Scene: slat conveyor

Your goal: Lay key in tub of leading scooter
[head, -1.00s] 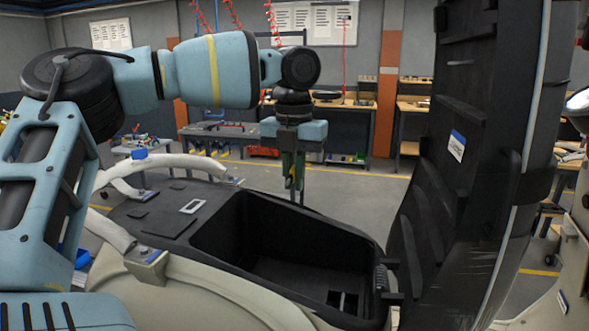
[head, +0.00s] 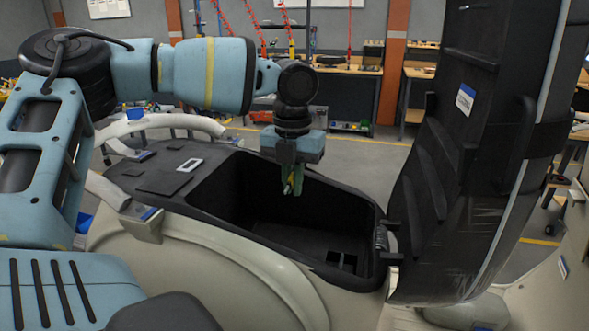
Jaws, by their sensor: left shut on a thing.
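The scooter's black tub (head: 300,237) lies open in the middle of the head view, empty as far as I can see, with small square openings in its floor at the right end. My left gripper (head: 291,186) points down over the tub's far side. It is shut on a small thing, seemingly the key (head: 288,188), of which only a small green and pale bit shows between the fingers. The fingertips look to be about at rim height. My right gripper is not in view.
The raised black seat (head: 450,170) stands upright at the tub's right end. Pale grab rails (head: 160,122) curve at the left. Another pale scooter body (head: 560,262) shows at the right edge.

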